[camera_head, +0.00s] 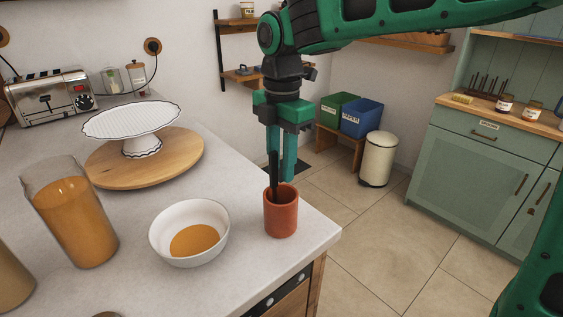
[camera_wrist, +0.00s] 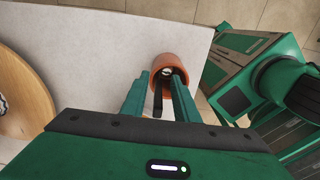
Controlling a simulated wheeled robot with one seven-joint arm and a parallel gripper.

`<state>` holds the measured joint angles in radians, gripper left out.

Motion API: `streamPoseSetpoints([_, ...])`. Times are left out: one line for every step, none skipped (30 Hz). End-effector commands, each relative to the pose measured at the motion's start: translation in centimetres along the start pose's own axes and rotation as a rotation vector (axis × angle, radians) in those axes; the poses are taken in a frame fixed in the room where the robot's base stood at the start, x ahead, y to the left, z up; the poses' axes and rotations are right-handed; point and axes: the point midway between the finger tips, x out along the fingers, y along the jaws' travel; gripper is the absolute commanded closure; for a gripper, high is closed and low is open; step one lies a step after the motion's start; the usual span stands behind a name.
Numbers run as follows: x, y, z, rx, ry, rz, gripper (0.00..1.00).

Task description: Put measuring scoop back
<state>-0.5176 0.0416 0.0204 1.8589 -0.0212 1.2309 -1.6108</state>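The measuring scoop shows as a dark handle (camera_head: 274,176) standing up out of a terracotta cup (camera_head: 281,213) near the counter's right corner. The scoop's head is hidden inside the cup in the head view. My gripper (camera_head: 286,178) points down over the cup. Its fingers (camera_wrist: 163,75) are apart, with a visible gap beside the handle, so it is open.
A white bowl (camera_head: 168,225) with orange contents stands left of the cup. The counter edge is close to the cup's right.

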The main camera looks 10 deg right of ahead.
Motion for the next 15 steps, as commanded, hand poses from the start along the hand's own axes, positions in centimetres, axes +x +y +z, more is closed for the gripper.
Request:
streamPoseSetpoints([0.0,0.0,0.0,0.0,0.0,0.0,0.72])
streamPoseSetpoints([0.0,0.0,0.0,0.0,0.0,0.0,0.72])
streamPoseSetpoints([0.0,0.0,0.0,0.0,0.0,0.0,0.72])
streamPoseSetpoints([0.0,0.0,0.0,0.0,0.0,0.0,0.72])
streamPoseSetpoints([-0.1,0.0,0.0,0.0,0.0,0.0,0.72])
streamPoseSetpoints([-0.2,0.0,0.0,0.0,0.0,0.0,0.72])
streamPoseSetpoints([-0.3,0.0,0.0,0.0,0.0,0.001,0.72])
streamPoseSetpoints([-0.5,0.0,0.0,0.0,0.0,0.001,0.72])
streamPoseSetpoints([-0.8,0.0,0.0,0.0,0.0,0.002,0.72])
streamPoseSetpoints([-1.2,0.1,0.0,0.0,0.0,0.002,0.72])
streamPoseSetpoints([-1.6,0.1,0.0,0.0,0.0,0.003,0.72])
streamPoseSetpoints([-2.2,0.1,0.0,0.0,0.0,0.003,0.72])
streamPoseSetpoints([-2.7,0.1,0.0,0.001,0.0,0.004,0.72])
streamPoseSetpoints([-3.3,0.1,0.1,0.001,0.0,0.003,0.72])
streamPoseSetpoints([-4.2,0.1,0.1,0.001,0.0,0.004,0.72])
